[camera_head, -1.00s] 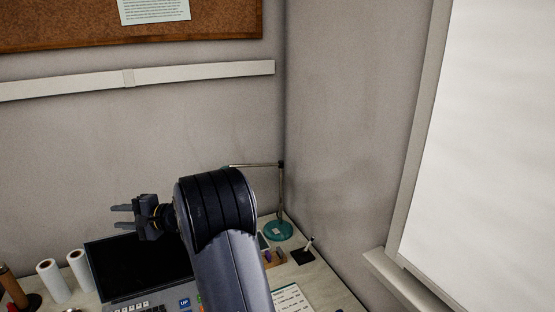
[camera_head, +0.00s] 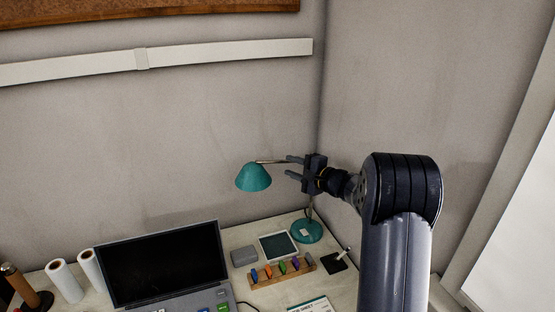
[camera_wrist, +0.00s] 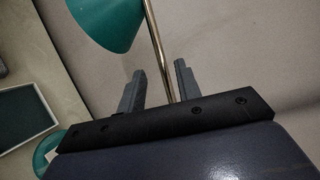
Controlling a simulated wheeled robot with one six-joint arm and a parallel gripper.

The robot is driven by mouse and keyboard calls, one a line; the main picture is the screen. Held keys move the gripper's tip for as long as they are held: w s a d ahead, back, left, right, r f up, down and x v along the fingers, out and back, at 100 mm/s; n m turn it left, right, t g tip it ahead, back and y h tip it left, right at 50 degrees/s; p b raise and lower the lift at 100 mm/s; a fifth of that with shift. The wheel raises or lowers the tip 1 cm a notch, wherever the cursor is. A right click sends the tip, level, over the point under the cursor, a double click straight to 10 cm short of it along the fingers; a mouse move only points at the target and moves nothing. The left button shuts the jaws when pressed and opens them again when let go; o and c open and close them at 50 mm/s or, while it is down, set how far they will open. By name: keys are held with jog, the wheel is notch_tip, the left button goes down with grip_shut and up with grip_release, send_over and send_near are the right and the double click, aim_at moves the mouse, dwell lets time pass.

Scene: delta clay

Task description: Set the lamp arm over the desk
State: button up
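The desk lamp has a teal shade (camera_head: 253,178), a thin metal lamp arm (camera_head: 270,162) and a round teal base (camera_head: 306,232) at the back right of the desk (camera_head: 238,234). The shade hangs at the left end of the lamp arm. My gripper (camera_head: 289,165) is open beside the lamp, right of the shade. In the wrist view the lamp arm (camera_wrist: 155,38) runs between the two open fingers (camera_wrist: 160,69), with gaps at both sides. My gripper hides part of the lamp arm and post in the head view.
A laptop (camera_head: 162,265) stands open on the left. A tablet (camera_head: 278,246), a grey box (camera_head: 244,256), a wooden holder (camera_head: 284,272) with coloured pieces and a black pen stand (camera_head: 335,262) lie near the base. Walls meet close behind the lamp. White rolls (camera_head: 64,281) stand at far left.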

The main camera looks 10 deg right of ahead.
aim_at(286, 162)
jog(key=x, duration=0.1)
jog(key=p+x, duration=0.1)
jog(key=x, duration=0.3)
jog(key=shift+w+d, duration=0.25)
jog(key=shift+w, duration=0.15)
jog(key=shift+w+a+f+p, duration=0.1)
jog(key=shift+w+a+p, duration=0.25)
jog(key=shift+w, duration=0.15)
jog(key=shift+c, duration=0.4)
grip_shut()
